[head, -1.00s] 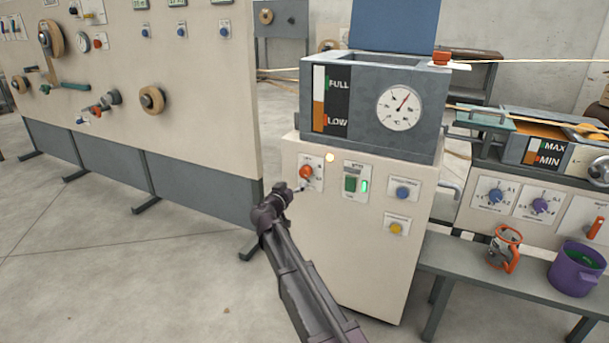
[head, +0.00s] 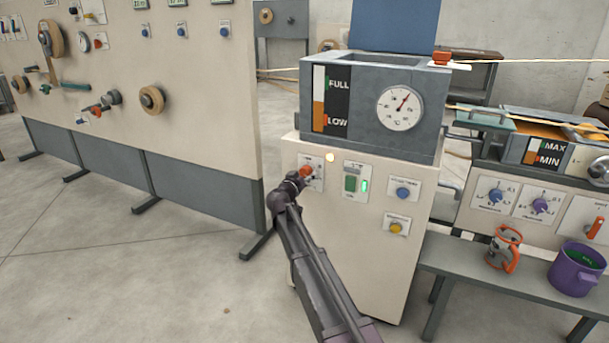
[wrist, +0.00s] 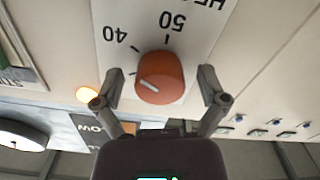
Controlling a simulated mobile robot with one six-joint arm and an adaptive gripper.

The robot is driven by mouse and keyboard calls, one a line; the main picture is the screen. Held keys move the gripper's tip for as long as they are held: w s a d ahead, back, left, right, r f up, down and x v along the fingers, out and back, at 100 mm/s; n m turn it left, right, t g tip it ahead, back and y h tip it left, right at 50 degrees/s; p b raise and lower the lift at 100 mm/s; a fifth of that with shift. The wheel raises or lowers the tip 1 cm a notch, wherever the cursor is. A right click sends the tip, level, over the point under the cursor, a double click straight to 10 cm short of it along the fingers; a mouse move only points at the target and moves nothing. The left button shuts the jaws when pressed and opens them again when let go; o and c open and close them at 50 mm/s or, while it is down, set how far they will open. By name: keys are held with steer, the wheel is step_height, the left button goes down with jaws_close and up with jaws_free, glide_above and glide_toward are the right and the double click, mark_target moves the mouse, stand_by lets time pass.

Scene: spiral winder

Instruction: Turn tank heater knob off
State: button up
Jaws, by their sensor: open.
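The tank heater knob (head: 306,171) is orange-red and sits on a white plate on the front of the cream cabinet, below the grey tank. In the wrist view the knob (wrist: 160,78) appears upside down with a pale pointer line, near the marks 40 and 50. My gripper (wrist: 158,88) is open, with one finger on each side of the knob and a gap visible on both sides. In the head view my gripper (head: 298,178) is at the knob and partly covers its plate.
A lit orange lamp (head: 329,157) is just above the knob. A large panel (head: 190,100) stands to the left. A bench (head: 470,268) is at the right.

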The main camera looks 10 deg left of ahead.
steer(key=shift+a, duration=0.1)
steer(key=c, duration=1.1)
steer(key=shift+c, duration=0.2)
steer(key=shift+n, duration=0.5)
steer(key=n, duration=1)
steer(key=shift+r+n, duration=0.15)
steer(key=shift+n, duration=0.25)
steer(key=n, duration=0.6)
steer(key=shift+r, duration=0.1)
steer(key=n, duration=0.6)
steer(key=shift+w+p, duration=0.1)
steer(key=shift+p, duration=0.2)
